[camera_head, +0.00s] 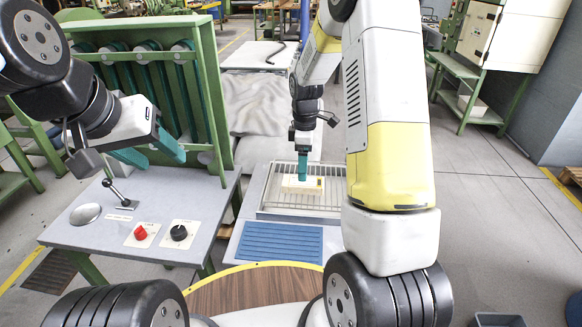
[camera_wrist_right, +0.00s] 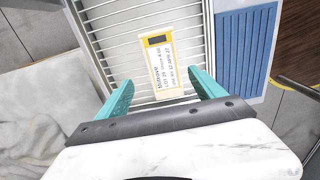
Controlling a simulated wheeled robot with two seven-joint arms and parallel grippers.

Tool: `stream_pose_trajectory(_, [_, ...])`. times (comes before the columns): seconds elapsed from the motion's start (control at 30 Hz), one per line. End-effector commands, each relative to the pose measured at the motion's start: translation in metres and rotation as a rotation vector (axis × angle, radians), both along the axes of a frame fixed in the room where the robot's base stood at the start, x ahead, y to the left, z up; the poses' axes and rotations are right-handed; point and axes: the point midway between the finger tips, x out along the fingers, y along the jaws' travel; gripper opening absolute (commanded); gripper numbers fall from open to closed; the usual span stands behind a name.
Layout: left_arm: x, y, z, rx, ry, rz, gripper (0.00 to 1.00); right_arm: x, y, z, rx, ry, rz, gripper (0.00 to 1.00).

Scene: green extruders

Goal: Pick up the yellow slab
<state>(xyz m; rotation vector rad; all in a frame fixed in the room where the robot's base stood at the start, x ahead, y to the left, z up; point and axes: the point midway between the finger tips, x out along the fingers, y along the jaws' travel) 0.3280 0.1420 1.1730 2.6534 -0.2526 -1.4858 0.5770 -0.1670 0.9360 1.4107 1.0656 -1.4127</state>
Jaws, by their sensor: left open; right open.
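The yellow slab (camera_head: 314,189) lies flat on a wire rack (camera_head: 328,203) in the head view. In the right wrist view the slab (camera_wrist_right: 160,66) has a pale label with printed text and a dark rectangle near its far end. My right gripper (camera_head: 303,174) points down above the slab. In the wrist view its teal fingers (camera_wrist_right: 160,82) are apart, one on each side of the slab's near end, and nothing is held. Contact cannot be told. My left gripper (camera_head: 166,161) is open and empty at the left, above the grey control table.
A blue ribbed mat (camera_head: 279,243) lies in front of the rack. The grey table (camera_head: 75,232) at left carries a lever (camera_head: 117,194), a red knob (camera_head: 140,233) and a black knob (camera_head: 179,233). A green frame (camera_head: 215,95) stands behind it.

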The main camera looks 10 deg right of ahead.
Motion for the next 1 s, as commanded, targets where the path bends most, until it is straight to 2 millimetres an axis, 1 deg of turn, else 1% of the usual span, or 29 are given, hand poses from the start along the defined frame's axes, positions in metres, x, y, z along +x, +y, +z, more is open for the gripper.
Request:
stream_pose_trajectory(0.03, [0.0,0.0,0.0,0.0,0.0,0.0,0.52,-0.001,0.0,-0.007,0.0,0.003,0.0,0.78])
stream_pose_trajectory(0.17, [0.0,0.0,0.0,0.0,0.0,0.0,0.52,-0.003,0.001,-0.022,-0.001,0.003,-0.001,0.78])
stream_pose_trajectory(0.3, [0.0,0.0,0.0,0.0,0.0,0.0,0.52,-0.008,0.002,-0.044,-0.001,0.003,0.0,0.78])
stream_pose_trajectory(0.4, [0.0,0.0,0.0,0.0,0.0,0.0,0.52,-0.007,0.002,-0.056,-0.001,0.002,0.0,0.78])
stream_pose_trajectory(0.53, [0.0,0.0,0.0,0.0,0.0,0.0,0.52,-0.007,0.002,-0.063,0.0,-0.001,-0.001,0.78])
stream_pose_trajectory(0.73, [0.0,0.0,0.0,0.0,0.0,0.0,0.52,-0.007,0.002,-0.063,-0.001,-0.002,-0.001,0.78])
stream_pose_trajectory(0.87, [0.0,0.0,0.0,0.0,0.0,0.0,0.52,-0.007,0.002,-0.063,-0.001,-0.002,-0.001,0.53])
stream_pose_trajectory(0.9, [0.0,0.0,0.0,0.0,0.0,0.0,0.52,-0.006,0.002,-0.063,-0.001,-0.002,-0.001,0.45])
stream_pose_trajectory(0.97, [0.0,0.0,0.0,0.0,0.0,0.0,0.52,-0.006,0.002,-0.063,-0.001,-0.002,-0.001,0.33])
stream_pose_trajectory(1.0, [0.0,0.0,0.0,0.0,0.0,0.0,0.52,-0.006,0.002,-0.063,-0.001,-0.002,-0.001,0.25])
